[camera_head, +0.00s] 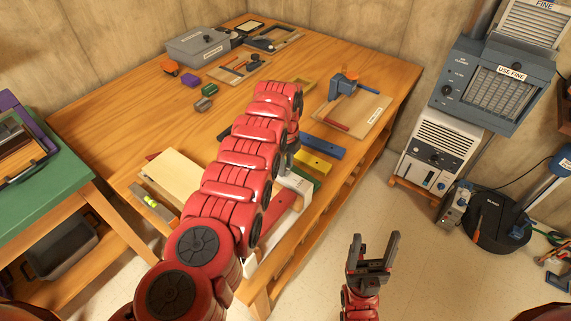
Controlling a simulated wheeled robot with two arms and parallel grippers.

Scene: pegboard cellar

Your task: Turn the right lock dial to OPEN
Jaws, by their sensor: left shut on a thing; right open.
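My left arm reaches from the bottom left over the wooden table (120,90). Its gripper (292,152) points down at the table's front edge, partly hidden by my own arm. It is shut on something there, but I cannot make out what. A white piece with a small label (297,184) is just below it, beside a red block (280,208). No lock dial and no OPEN mark can be told apart; my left arm covers part of this area. My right gripper (375,246) is open and empty above the floor, to the right of the table.
A grey case (200,46) and small trays stand at the table's back. A blue vise-like tool (344,84) sits on a board (358,112) at the right. Blue (322,146) and yellow (314,162) bars lie near the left gripper. Grey machines (494,85) stand at the right wall.

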